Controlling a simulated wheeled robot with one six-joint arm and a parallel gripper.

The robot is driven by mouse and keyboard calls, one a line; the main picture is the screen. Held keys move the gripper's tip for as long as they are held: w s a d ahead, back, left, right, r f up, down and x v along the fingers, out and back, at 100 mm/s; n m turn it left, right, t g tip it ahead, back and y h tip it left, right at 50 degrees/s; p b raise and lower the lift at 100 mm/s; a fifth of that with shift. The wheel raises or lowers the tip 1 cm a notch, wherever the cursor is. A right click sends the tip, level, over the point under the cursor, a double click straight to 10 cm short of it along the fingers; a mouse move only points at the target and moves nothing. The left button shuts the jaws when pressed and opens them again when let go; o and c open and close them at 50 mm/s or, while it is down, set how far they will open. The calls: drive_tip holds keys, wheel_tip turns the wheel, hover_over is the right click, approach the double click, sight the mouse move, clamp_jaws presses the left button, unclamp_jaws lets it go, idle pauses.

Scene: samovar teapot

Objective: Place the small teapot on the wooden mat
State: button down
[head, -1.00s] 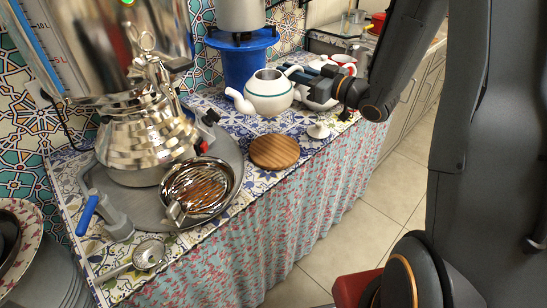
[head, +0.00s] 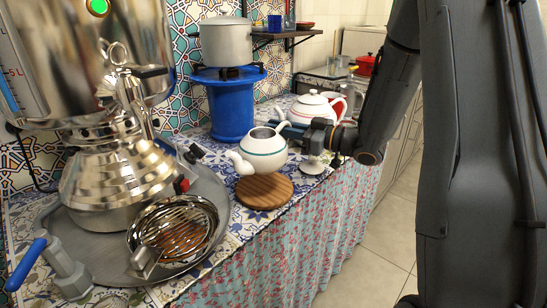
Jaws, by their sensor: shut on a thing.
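The small white teapot (head: 263,152) has a green band and an open top, with its spout to the left. My gripper (head: 287,131) reaches in from the right and is shut on the small teapot at its handle side; the fingertips are partly hidden. The round wooden mat (head: 264,191) lies on the tiled counter right under the teapot. The teapot's base overlaps the mat's back part in the picture; I cannot tell whether they touch. The teapot looks roughly upright.
A larger white teapot (head: 313,108) stands behind my gripper. A small white stand (head: 312,168) is right of the mat. A metal bowl with a grate (head: 175,236) and the samovar (head: 118,185) are at left. A blue barrel (head: 230,108) stands behind.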

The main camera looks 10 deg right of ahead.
wheel_tip(320, 180, down, 6)
drive_tip(key=shift+r, duration=0.1)
idle(0.4)
drive_tip(key=c, duration=1.7)
unclamp_jaws()
drive_tip(key=v, duration=1.2)
drive_tip(key=shift+s, duration=0.1)
